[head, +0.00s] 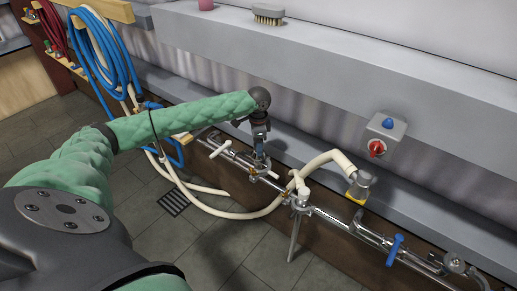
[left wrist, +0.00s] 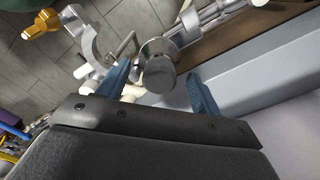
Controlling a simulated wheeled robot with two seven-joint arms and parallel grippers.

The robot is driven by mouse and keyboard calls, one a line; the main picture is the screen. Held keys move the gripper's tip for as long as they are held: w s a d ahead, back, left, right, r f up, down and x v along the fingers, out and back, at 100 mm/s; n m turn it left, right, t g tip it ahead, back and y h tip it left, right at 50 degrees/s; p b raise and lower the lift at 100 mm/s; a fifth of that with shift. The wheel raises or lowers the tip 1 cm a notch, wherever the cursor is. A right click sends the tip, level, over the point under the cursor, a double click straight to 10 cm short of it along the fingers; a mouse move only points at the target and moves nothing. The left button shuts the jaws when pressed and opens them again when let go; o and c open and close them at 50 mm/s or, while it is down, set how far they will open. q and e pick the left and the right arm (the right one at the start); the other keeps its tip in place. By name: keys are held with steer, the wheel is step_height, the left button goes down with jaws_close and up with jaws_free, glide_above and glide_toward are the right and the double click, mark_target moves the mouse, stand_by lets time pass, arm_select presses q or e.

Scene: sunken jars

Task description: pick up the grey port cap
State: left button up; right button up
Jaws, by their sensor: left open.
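The grey port cap (left wrist: 159,77) is a round dark grey disc on a shiny metal fitting in the left wrist view. My left gripper (left wrist: 161,73) has its two blue fingers apart, one on each side of the cap. I cannot tell whether either finger touches it. In the head view my left gripper (head: 260,146) points down over the metal pipe line near the wall ledge, and the cap is not clearly visible there. My right gripper is not in view.
A metal pipe line (head: 330,218) runs along the wall with a white-handled valve (head: 300,188) and a blue handle (head: 394,250). A cream hose (head: 245,213) loops beside it. A grey box with a red knob (head: 376,148) sits to the right. The tiled floor is open in front.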

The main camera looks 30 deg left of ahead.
arm_select(q)
steer(key=shift+f, duration=0.9)
steer(key=c, duration=1.2)
